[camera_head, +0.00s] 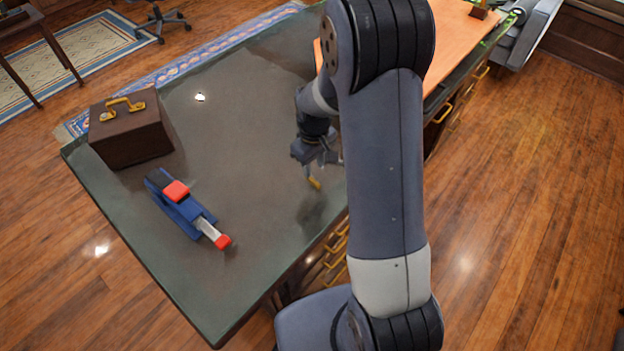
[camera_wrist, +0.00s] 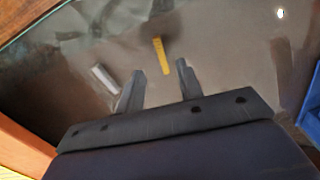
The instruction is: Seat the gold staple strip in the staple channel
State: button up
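The gold staple strip (camera_head: 313,183) shows on the dark tabletop, just below my gripper (camera_head: 322,160) in the head view. In the wrist view the strip (camera_wrist: 161,56) lies between and slightly beyond the fingertips. My gripper (camera_wrist: 160,67) has its fingers spread, and neither finger appears to touch the strip. The exact height above it is unclear. The blue stapler (camera_head: 185,207) with red parts rests at the near left of the table. Its silver staple channel (camera_head: 207,229) sticks out toward a red end piece. A blue part of it (camera_wrist: 311,104) shows at the wrist view's right edge.
A brown case (camera_head: 130,133) with a gold handle stands at the table's left corner. A small grey cylinder-like thing (camera_wrist: 104,78) lies left of the strip in the wrist view. The tabletop (camera_head: 240,130) between stapler and gripper is clear. My arm hides part of the table's right side.

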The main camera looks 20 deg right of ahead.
aim_at(313, 180)
jog(key=shift+s+f+p, duration=0.1)
jog(key=shift+f+p, duration=0.4)
jog(key=shift+f, duration=2.15)
grip_shut()
